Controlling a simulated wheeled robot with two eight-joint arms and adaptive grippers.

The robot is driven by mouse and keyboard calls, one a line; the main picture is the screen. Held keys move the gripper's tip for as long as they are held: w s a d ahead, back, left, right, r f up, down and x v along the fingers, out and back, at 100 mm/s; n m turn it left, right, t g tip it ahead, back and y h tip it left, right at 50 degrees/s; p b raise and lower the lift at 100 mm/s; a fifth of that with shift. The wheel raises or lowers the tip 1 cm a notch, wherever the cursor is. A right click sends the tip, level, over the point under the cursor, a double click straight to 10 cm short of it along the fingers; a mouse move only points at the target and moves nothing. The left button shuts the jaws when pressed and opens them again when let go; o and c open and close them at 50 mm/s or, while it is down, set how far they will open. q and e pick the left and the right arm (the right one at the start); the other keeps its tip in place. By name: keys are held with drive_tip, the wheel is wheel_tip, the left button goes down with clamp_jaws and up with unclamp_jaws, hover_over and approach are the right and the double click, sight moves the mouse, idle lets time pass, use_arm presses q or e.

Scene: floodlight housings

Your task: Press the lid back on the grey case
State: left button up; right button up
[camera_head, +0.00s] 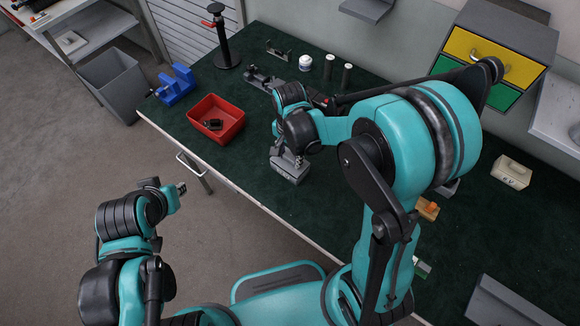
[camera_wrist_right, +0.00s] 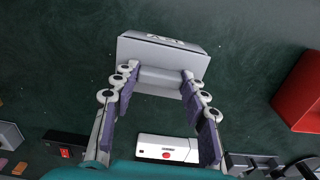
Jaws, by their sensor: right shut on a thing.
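The grey case (camera_head: 289,172) sits on the dark green bench top near its front edge, with a pale label on its side. In the right wrist view the grey case (camera_wrist_right: 162,54) lies at and beyond the fingertips. My right gripper (camera_head: 291,156) is above it, its fingers (camera_wrist_right: 158,80) closed on both sides of a raised grey part of it. I cannot tell whether that part is the lid, or whether there is a gap beneath it. My left gripper (camera_head: 181,188) is off the bench's front edge, away from the case; its jaws are too small to read.
A red bin (camera_head: 216,119) with dark parts stands left of the case, with a blue vise (camera_head: 177,85) beyond. A pale box (camera_head: 512,172) lies at the right, near yellow and green drawers (camera_head: 492,57). A white device (camera_wrist_right: 167,148) shows under the wrist.

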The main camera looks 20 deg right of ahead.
drive_tip(key=shift+f+b, duration=0.4)
drive_tip(key=shift+f, duration=0.05)
idle(0.5)
drive_tip(key=o, duration=1.4)
wheel_tip(320, 180, up, 12)
